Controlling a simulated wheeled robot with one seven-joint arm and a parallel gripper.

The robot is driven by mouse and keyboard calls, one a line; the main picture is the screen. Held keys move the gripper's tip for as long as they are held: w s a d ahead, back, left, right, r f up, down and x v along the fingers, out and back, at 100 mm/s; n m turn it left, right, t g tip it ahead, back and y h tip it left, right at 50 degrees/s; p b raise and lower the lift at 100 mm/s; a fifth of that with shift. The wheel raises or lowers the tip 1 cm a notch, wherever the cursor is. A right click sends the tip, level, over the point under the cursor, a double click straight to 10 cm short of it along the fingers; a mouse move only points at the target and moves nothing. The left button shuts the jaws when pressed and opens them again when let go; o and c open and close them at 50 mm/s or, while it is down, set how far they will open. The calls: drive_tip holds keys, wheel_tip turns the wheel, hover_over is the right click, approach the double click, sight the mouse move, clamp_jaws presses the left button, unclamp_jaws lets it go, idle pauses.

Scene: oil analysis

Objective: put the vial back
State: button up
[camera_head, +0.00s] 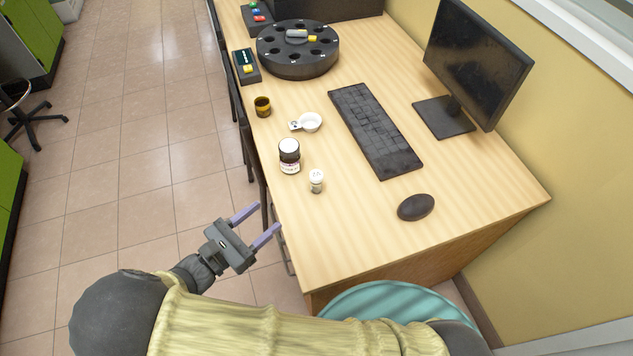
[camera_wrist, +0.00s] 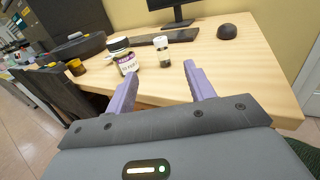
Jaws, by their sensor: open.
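A small clear vial with a white cap (camera_head: 316,181) stands upright on the desk, near its left edge. It also shows in the wrist view (camera_wrist: 162,48), with dark contents low in it. My gripper (camera_head: 256,220) is open and empty, beside the desk's left edge and apart from the vial. In the wrist view my gripper's purple fingers (camera_wrist: 157,84) point toward the desk, with the vial beyond them. A round black carousel (camera_head: 298,58) with several holes stands at the back of the desk. Whether it is the vial's place I cannot tell.
A dark jar with a white lid (camera_head: 289,156) stands close to the vial's left. The front of the desk is clear.

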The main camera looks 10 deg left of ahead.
sight(311, 179)
drive_tip(key=x, duration=1.2)
drive_tip(key=shift+w, duration=0.15)
drive_tip(key=x, duration=0.5)
drive_tip(key=shift+w, duration=0.1)
idle(0.3)
drive_tip(key=c, duration=1.1)
drive_tip(key=shift+r, duration=0.1)
drive_tip(key=shift+c, duration=0.2)
wheel_tip(311, 179, up, 10)
drive_tip(key=shift+p, duration=0.65)
